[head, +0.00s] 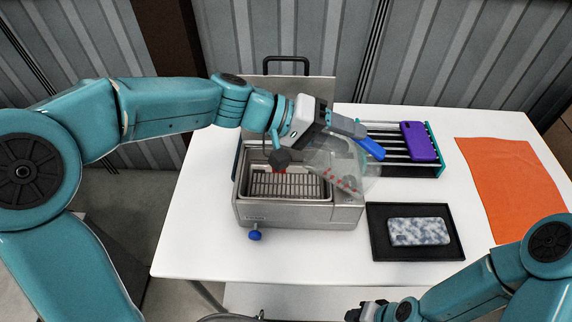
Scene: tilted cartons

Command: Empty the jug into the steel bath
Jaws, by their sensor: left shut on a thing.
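The steel bath (290,213) stands at the left of the white table, its raised lid behind it and a slatted rack in its open basin. The clear jug (352,178), with red markings and a blue handle (370,149), is tilted above the right part of the bath. My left gripper (347,127) is shut on the jug near its handle. My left wrist hides part of the jug. I cannot tell how much liquid is in the jug or whether any is flowing. My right gripper (364,312) is low at the bottom edge, apart from the jug; its jaws are unclear.
A blue drain knob (255,236) sticks out of the bath's front. To the right are a green-ended rack (398,168) with a purple phone (419,142), a black tray (385,253) with a marbled phone (419,231), and an orange cloth (508,185). The front-left table is clear.

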